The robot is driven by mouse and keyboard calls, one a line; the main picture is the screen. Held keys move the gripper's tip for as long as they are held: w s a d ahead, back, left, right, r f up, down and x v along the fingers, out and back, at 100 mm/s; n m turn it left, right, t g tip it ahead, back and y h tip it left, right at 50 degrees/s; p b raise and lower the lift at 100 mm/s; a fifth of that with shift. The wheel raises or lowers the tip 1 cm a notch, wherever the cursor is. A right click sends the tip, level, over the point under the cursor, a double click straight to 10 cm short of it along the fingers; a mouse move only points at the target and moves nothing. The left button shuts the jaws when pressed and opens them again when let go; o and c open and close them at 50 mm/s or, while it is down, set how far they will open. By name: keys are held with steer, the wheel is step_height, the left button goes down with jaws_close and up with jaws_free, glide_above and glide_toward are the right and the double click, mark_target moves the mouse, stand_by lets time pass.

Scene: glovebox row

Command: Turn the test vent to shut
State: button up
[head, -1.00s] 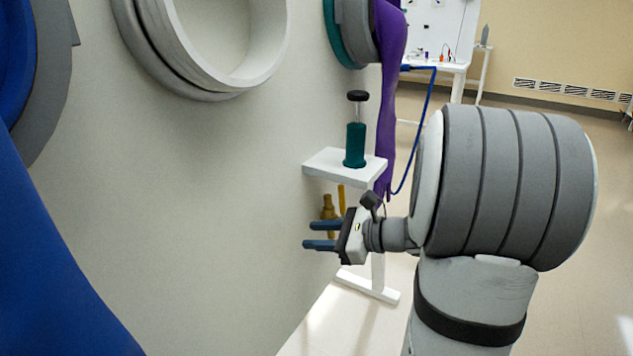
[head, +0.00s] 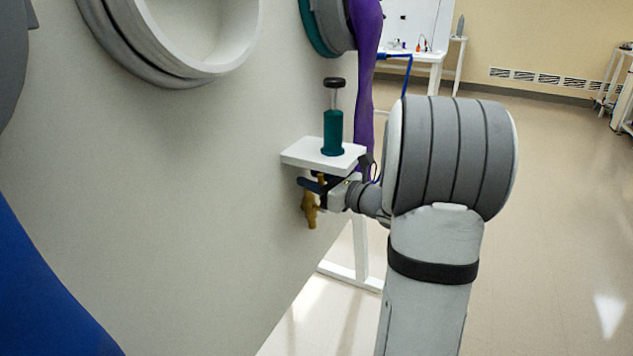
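The test vent is a small brass valve (head: 310,210) on the pale panel wall, just below a white shelf. Its body hangs downward, and a bit of brass shows higher up beside my fingers. My gripper (head: 312,181) is at the upper part of the valve, under the shelf, with its dark blue fingers overlapping the brass. The fingers and the gripper hide much of the valve's handle. I cannot tell whether they are closed on it or only around or in front of it.
The white shelf (head: 300,154) with a green cylinder with a black knob (head: 333,132) is close above my gripper. A purple glove (head: 364,85) hangs behind it. A blue glove (head: 40,275) hangs at left. Open floor (head: 555,230) lies to the right.

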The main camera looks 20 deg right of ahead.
jaws_close()
stand_by(0.4)
